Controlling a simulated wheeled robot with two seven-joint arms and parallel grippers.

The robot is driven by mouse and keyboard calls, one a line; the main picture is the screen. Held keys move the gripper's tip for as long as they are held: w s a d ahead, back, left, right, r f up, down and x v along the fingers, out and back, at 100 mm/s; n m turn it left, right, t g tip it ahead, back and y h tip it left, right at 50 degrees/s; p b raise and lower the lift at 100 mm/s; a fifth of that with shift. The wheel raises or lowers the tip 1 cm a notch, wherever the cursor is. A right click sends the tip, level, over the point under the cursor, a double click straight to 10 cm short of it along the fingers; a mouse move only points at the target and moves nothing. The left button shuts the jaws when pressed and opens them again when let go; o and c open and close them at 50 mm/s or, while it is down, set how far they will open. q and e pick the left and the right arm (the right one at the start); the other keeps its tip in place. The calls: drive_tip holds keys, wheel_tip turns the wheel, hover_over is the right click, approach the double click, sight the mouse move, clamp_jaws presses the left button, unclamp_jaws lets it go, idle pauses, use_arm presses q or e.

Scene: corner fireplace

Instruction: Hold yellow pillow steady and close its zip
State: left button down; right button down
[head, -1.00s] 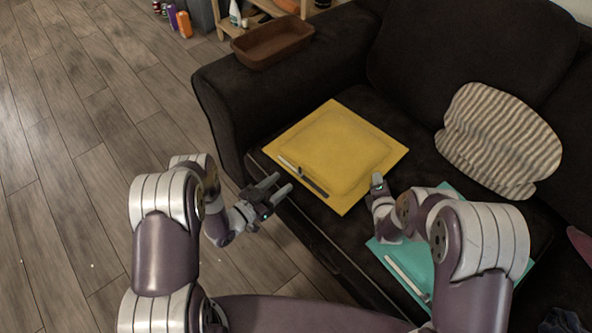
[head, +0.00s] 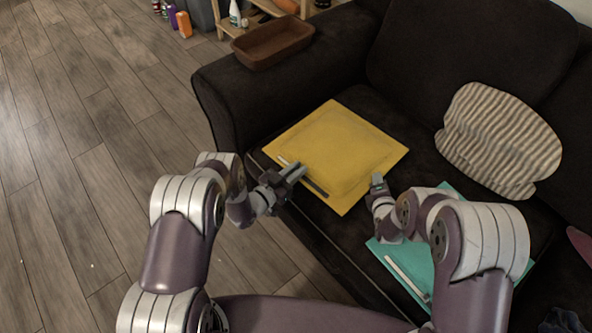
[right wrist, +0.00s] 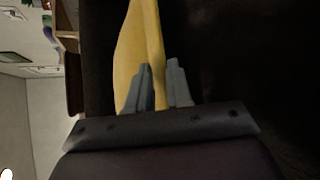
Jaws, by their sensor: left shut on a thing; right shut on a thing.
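The yellow pillow (head: 345,150) lies flat on the dark sofa seat; it also shows in the right wrist view (right wrist: 139,45). Its zip runs along the near left edge, with a pale stretch at the left end and a dark stretch (head: 317,188) to the right. My left gripper (head: 299,170) is shut at the zip, between the pale and dark stretches; its fingers hide the zip pull. My right gripper (head: 377,178) is shut on the pillow's right edge; in the right wrist view the yellow edge runs between its fingers (right wrist: 161,85).
A teal pillow (head: 445,193) with a white zip lies under and beside my right arm. A striped cushion (head: 498,140) rests at the sofa back. A brown tray (head: 272,43) sits on the sofa arm. Wooden floor (head: 90,150) is clear at the left.

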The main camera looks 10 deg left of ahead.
sight(273, 158)
use_arm(q)
drive_tip(key=w+a, duration=0.4)
drive_tip(key=a, duration=0.1)
drive_tip(key=w+a, duration=0.2)
drive_tip(key=a, duration=0.1)
use_arm(e)
drive_tip(key=shift+f, duration=0.1)
use_arm(q)
drive_tip(key=c, duration=1)
unclamp_jaws()
drive_tip(key=shift+a, duration=0.1)
drive_tip(key=shift+c, duration=0.2)
drive_tip(key=v, duration=1.2)
use_arm(e)
drive_tip(key=c, duration=0.9)
unclamp_jaws()
drive_tip(key=shift+c, duration=0.2)
drive_tip(key=shift+o, duration=0.3)
